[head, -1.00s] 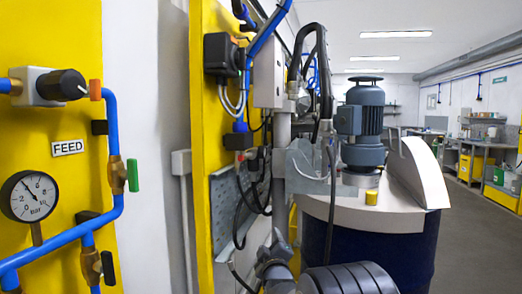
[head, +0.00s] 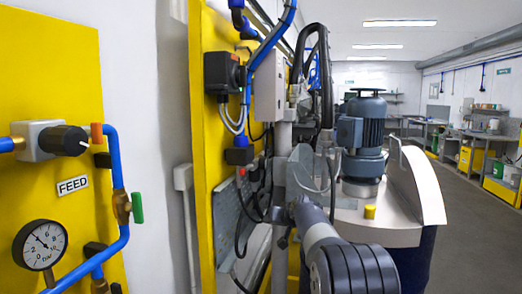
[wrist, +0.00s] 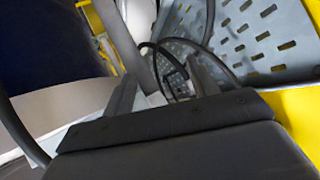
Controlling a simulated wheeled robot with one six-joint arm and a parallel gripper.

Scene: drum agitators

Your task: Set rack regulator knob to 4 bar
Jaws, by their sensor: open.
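A black regulator knob (head: 69,140) sticks out to the right from a grey regulator body (head: 38,140) on the yellow panel at the left of the head view. A round gauge (head: 40,245) marked bar hangs below it; its needle points up and left, near the 4, but the exact reading is too small to tell. My gripper (wrist: 165,92) shows in the wrist view with its two fingers apart and nothing between them. It is well to the right of the knob, not touching it. The fingers are not clear in the head view.
Blue pipes and a green-handled valve (head: 137,207) run beside the knob. A FEED label (head: 72,185) is below it. A yellow upright rack (head: 210,160) with hoses and a perforated grey plate (wrist: 245,35) stands near my gripper. A motor-topped drum (head: 385,210) is at the right.

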